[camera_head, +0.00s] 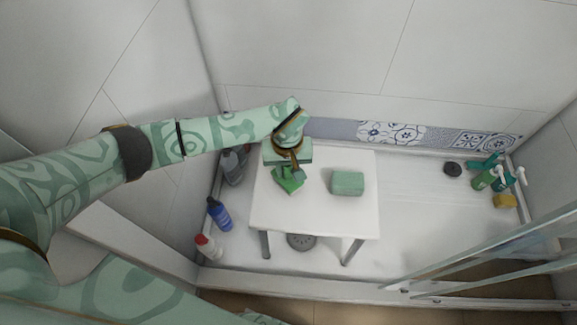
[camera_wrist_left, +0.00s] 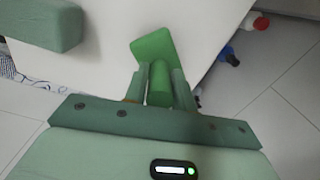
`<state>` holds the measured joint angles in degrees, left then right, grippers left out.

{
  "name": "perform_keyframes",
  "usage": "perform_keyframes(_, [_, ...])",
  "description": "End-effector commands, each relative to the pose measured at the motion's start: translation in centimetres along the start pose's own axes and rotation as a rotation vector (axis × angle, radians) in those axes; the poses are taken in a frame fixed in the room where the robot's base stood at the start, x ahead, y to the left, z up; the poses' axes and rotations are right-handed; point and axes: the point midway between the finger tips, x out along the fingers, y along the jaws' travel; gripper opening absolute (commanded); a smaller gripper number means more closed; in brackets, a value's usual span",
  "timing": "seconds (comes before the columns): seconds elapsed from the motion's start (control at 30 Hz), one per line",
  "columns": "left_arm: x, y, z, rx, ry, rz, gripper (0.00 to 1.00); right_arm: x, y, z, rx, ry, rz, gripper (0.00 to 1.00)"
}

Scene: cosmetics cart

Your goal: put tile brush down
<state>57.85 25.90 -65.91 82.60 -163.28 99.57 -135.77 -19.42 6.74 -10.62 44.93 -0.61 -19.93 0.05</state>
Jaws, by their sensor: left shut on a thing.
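The green tile brush (camera_head: 289,183) is at the left part of the small white table (camera_head: 316,215). In the left wrist view its flat green head (camera_wrist_left: 153,47) shows beyond my fingers, against the white table top. My left gripper (camera_head: 288,167) is above the table and shut on the brush's handle; its fingers also show in the left wrist view (camera_wrist_left: 159,85) on either side of the handle. I cannot tell whether the brush touches the table. My right gripper does not show.
A green sponge block (camera_head: 347,183) lies on the table, right of the brush. A blue bottle (camera_head: 219,213) and a white bottle with a red cap (camera_head: 206,246) stand left of the table. Green spray bottles (camera_head: 486,179) and a yellow sponge (camera_head: 504,201) are at far right. The table's front right is clear.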

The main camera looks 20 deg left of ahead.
Motion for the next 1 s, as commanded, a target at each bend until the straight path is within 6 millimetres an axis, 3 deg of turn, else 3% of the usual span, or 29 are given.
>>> perform_keyframes(0.2, [0.2, 0.0, -0.1, 0.0, 0.001, 0.001, 0.08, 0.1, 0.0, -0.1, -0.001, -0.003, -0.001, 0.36])
perform_keyframes(0.23, [0.2, 0.0, 0.0, 0.0, 0.001, 0.001, 0.31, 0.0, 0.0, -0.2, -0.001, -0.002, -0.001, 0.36])
perform_keyframes(0.3, [0.2, 0.0, 0.0, 0.0, 0.001, 0.001, 0.48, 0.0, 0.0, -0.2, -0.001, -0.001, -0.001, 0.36])
perform_keyframes(0.67, [-0.7, 0.0, -0.1, 0.0, 0.003, 0.001, 0.48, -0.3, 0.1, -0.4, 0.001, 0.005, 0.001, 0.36])
perform_keyframes(1.0, [-8.7, 0.0, -0.2, 0.001, 0.011, 0.004, 0.48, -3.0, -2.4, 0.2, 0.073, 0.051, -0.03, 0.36])
